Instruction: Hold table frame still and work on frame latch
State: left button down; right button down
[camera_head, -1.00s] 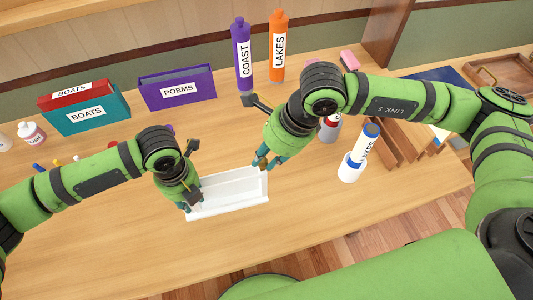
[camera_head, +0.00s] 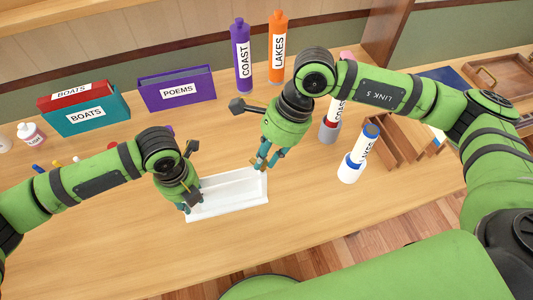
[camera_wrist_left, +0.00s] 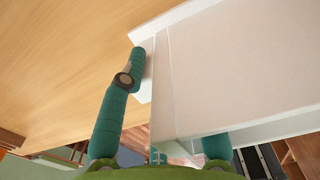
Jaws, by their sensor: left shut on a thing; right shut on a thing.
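The white table frame (camera_head: 236,193) lies on the wooden table in front of me. It fills much of the left wrist view (camera_wrist_left: 240,65). My left gripper (camera_head: 187,206) is shut on the frame's left end. In the left wrist view one teal finger shows beside its edge, and the other is partly hidden beneath it. My right gripper (camera_head: 265,163) points down at the frame's far right corner. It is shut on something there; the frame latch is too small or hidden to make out.
Behind stand the teal BOATS box (camera_head: 88,115), purple POEMS box (camera_head: 177,90), and COAST (camera_head: 241,60) and LAKES (camera_head: 277,50) tubes. The table in front of the frame is clear.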

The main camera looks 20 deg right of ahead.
jog(key=n+g, duration=0.1)
jog(key=n, duration=0.2)
jog(key=n+g, duration=0.1)
jog(key=n, duration=0.1)
jog(key=shift+w+a+n+h, duration=0.15)
jog(key=shift+n+h, duration=0.15)
jog(key=shift+n, duration=0.1)
jog(key=n+g+h, duration=0.1)
jog(key=n, duration=0.3)
jog(key=shift+a+n, duration=0.1)
jog(key=shift+n, duration=0.2)
jog(key=shift+w+h, duration=0.1)
jog(key=shift+h, duration=0.2)
jog(key=c, duration=1.1)
grip_release()
jog(key=shift+o, duration=0.2)
jog(key=v, duration=1.2)
jog(key=shift+w, duration=0.2)
